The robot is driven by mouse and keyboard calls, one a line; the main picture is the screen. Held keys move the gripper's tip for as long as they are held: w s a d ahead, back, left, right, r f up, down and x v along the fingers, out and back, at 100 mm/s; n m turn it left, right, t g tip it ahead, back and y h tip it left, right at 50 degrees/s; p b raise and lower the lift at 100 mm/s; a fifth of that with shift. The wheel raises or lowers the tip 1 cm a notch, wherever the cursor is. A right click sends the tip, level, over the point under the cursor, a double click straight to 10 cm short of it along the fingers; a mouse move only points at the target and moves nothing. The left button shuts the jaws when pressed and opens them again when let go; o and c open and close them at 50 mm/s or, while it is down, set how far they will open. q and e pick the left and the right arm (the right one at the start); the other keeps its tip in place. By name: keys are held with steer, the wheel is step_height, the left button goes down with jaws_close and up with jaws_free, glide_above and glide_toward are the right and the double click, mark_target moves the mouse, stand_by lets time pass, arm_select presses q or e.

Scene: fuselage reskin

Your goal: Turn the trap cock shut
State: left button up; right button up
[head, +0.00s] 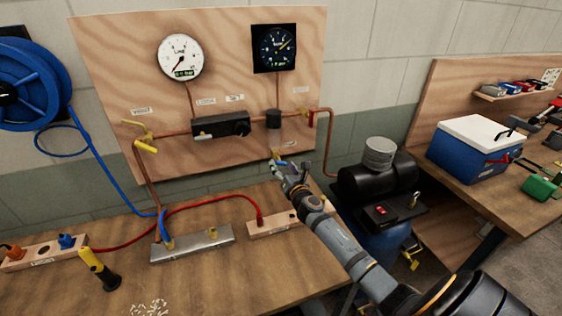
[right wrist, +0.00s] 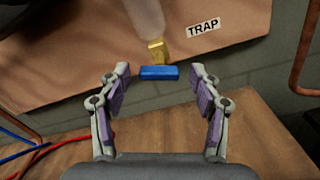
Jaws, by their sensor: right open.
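The trap cock has a brass body (right wrist: 157,50) under a pale, cloudy bowl (right wrist: 147,15), with a blue handle (right wrist: 159,73) lying crosswise in the right wrist view. A white TRAP label (right wrist: 204,26) is on the wooden board beside it. My right gripper (right wrist: 160,76) is open, one finger on each side of the blue handle, with a gap at both ends. In the head view my right gripper (head: 291,170) is at the board's lower edge and partly hides the cock. My left gripper is not in view.
The board (head: 110,90) carries two gauges, copper pipes and a black regulator (head: 221,125). Below, the bench (head: 215,275) holds a metal manifold (head: 192,244), socket strips and red and blue hoses. A black compressor (head: 378,178) stands right of my arm.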

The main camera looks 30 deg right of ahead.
steer(key=shift+w+d+r, duration=0.1)
steer(key=shift+w+d, duration=0.05)
steer(key=shift+w, duration=0.75)
steer(key=shift+c, duration=0.5)
steer(key=c, duration=1.1)
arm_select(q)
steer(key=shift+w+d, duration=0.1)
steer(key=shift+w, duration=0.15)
arm_select(e)
steer(key=shift+o, duration=0.2)
